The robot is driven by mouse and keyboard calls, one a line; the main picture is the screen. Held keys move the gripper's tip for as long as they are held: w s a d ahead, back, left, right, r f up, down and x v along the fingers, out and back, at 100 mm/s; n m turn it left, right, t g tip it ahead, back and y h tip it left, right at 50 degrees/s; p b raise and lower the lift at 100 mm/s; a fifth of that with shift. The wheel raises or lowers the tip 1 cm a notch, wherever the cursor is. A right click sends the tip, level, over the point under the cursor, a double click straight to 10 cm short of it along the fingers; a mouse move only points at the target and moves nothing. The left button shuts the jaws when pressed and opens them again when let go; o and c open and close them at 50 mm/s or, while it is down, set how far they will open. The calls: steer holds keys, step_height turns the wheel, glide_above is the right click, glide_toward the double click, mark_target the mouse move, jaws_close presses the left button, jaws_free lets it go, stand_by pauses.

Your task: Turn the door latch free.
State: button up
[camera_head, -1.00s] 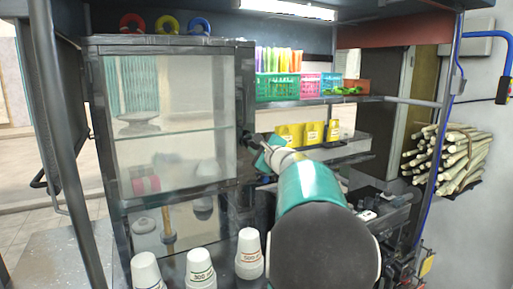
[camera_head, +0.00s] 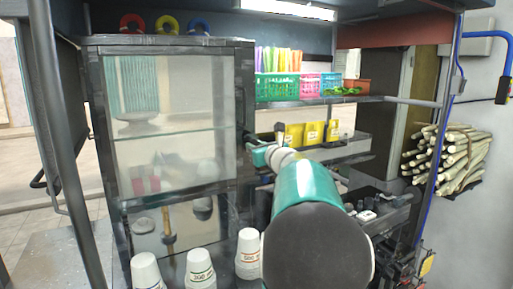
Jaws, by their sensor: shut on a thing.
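The dark-framed cabinet door with a glass pane (camera_head: 175,125) stands at the left in the head view and looks closed. The door latch (camera_head: 247,137) is a small dark piece at the right edge of the frame, partly hidden by my gripper. My gripper (camera_head: 254,152), teal and small in the picture, is at this right edge by the latch, with its jaws shut on it. The fingertips are too small to see clearly. My teal and white arm reaches up to it from the lower right.
White cups (camera_head: 200,270) stand in front of the cabinet's lower part. Shelves at the right hold coloured baskets (camera_head: 277,86) and yellow packets (camera_head: 313,132). Sugarcane stalks (camera_head: 450,158) are stacked at the far right. Coloured rings (camera_head: 168,24) sit on the cabinet.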

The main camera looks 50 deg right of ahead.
steer(key=shift+f+m, duration=0.15)
steer(key=shift+m, duration=0.35)
steer(key=o, duration=1)
steer(key=v, duration=1.4)
